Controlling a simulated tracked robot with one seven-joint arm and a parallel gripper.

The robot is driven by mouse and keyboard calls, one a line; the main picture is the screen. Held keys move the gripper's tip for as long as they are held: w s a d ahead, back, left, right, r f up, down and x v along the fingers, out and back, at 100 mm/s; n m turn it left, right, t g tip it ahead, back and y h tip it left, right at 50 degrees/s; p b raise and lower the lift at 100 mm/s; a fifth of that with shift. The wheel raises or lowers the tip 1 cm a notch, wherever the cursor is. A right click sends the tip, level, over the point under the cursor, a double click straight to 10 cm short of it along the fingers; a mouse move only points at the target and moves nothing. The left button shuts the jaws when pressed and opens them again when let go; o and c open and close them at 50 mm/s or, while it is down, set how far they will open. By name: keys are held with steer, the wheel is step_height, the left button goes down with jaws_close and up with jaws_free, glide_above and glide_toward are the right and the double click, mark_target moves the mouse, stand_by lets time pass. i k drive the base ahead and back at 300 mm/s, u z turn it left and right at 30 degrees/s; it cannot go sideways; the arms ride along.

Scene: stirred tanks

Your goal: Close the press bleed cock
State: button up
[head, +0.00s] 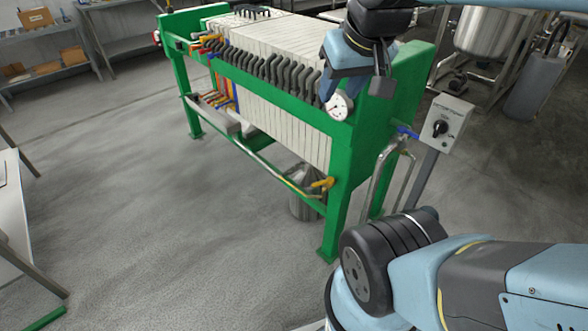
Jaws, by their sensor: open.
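The filter press has a green frame (345,157) and a stack of pale plates. A small yellow-handled cock (322,184) sits at the near end of the low pipe, above a metal bucket (304,200). A blue-handled cock (407,132) sits on pipework at the right of the press. I cannot tell which is the bleed cock, nor whether either is open. My gripper (381,85) hangs high in front of the near end of the press, to the right of the pressure gauge (339,106). It looks empty and apart from both cocks; its fingers are only partly visible.
A grey control box (440,126) with a black knob stands on a post to the right. Steel tanks (489,32) and a grey cylinder (538,75) are behind it. Shelves stand at the back left. The floor (180,230) left of the press is clear.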

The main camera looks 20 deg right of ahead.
mark_target(321, 183)
steer(key=u, duration=0.2)
steer(key=k, duration=1.3)
steer(key=z, duration=0.55)
steer(key=i, duration=1.5)
